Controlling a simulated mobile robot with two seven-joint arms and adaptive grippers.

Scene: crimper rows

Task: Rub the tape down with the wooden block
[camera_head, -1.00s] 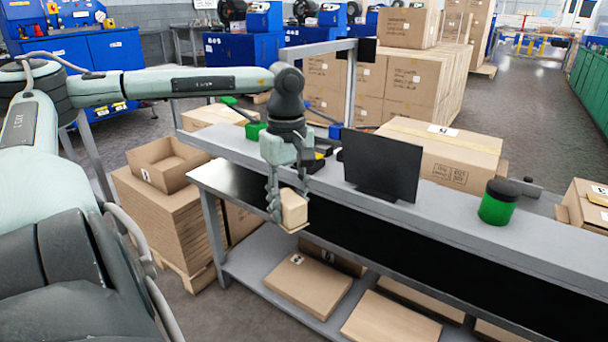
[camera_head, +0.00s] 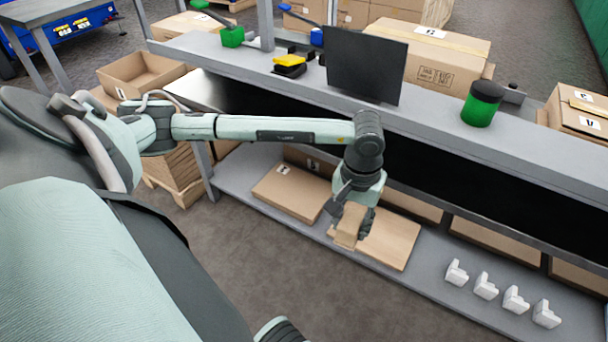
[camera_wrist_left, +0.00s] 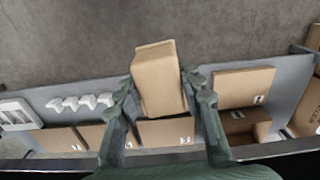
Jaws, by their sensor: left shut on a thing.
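My left gripper (camera_head: 353,218) is shut on a tan wooden block (camera_head: 349,227). It holds the block in front of the bench's lower shelf, at the middle of the head view. In the left wrist view the block (camera_wrist_left: 158,82) sits between the two fingers and sticks out beyond them, over the floor and shelf edge. A large carton (camera_head: 418,58) behind the bench has a tape strip along its top. A carton at the right (camera_head: 585,122) also shows a band on top. I cannot tell which tape is the task's. My right gripper is not in view.
The grey bench (camera_head: 440,128) carries a dark monitor (camera_head: 365,65) and a green container with a dark lid (camera_head: 481,105). Flat cartons (camera_head: 290,190) and several white brackets (camera_head: 486,286) lie on the lower shelf (camera_head: 425,283). An open carton (camera_head: 140,78) stands left. Floor in front is clear.

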